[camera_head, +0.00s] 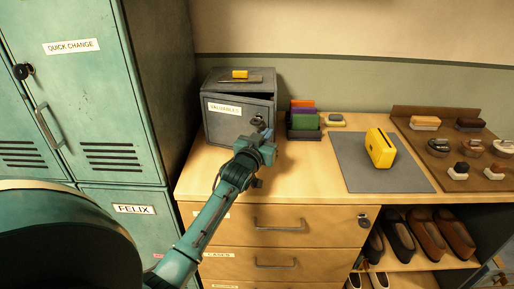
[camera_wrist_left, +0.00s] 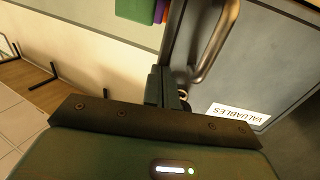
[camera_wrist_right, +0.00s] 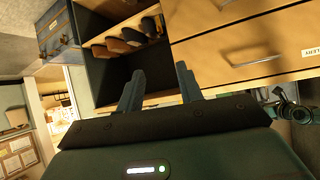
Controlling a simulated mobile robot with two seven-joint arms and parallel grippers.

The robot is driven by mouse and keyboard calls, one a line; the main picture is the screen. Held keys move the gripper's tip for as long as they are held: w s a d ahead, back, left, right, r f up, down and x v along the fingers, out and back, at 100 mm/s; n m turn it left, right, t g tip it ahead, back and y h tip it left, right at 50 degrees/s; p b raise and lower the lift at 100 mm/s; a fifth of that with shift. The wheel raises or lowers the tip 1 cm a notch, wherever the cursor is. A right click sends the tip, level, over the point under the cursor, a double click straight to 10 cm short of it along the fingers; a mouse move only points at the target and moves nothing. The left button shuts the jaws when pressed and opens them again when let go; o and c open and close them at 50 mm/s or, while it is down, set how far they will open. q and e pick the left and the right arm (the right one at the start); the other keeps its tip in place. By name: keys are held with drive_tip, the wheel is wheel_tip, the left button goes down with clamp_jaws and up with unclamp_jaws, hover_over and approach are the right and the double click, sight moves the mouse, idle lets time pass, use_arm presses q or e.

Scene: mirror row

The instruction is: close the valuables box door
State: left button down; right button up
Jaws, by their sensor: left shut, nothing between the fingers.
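The valuables box (camera_head: 226,83) is a grey metal box at the back left of the wooden counter. Its door (camera_head: 228,125) carries a VALUABLES label and looks slightly ajar, with a dark gap along the top edge. In the left wrist view the door (camera_wrist_left: 270,60) shows its label and a bar handle (camera_wrist_left: 217,42). My left gripper (camera_head: 267,131) is shut and empty, in front of the door's right side; it also shows in the left wrist view (camera_wrist_left: 168,80), close beside the handle. I cannot tell whether it touches. My right gripper (camera_wrist_right: 160,72) is open and empty, away from the box.
A small rack of coloured items (camera_head: 305,122) stands right of the box. A yellow object (camera_head: 380,148) sits on a grey mat (camera_head: 358,180). A brown tray (camera_head: 410,130) holds brushes and tins. A teal locker (camera_head: 150,90) stands close on the left. Drawers (camera_head: 300,240) and shoe shelves lie below.

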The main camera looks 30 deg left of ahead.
sight(272, 127)
use_arm(q)
drive_tip(key=w+b, duration=0.1)
drive_tip(key=w, duration=0.1)
drive_tip(key=w+a+b, duration=0.1)
drive_tip(key=w, duration=0.2)
drive_tip(key=shift+f, duration=0.1)
drive_tip(key=shift+w+a+b, duration=0.3)
drive_tip(key=shift+w+b, duration=0.05)
drive_tip(key=shift+w, duration=0.4)
drive_tip(key=shift+w+a, duration=0.1)
drive_tip(key=shift+w, duration=0.1)
drive_tip(key=shift+a+r, duration=0.15)
drive_tip(key=shift+r, duration=0.3)
use_arm(e)
drive_tip(key=shift+w+a+r+n+t+y, duration=0.2)
drive_tip(key=shift+a+n+t+y, duration=0.15)
drive_tip(key=shift+a, duration=0.3)
use_arm(q)
drive_tip(key=shift+r, duration=0.1)
use_arm(e)
drive_tip(key=shift+d+f, duration=0.1)
drive_tip(key=shift+d, duration=0.05)
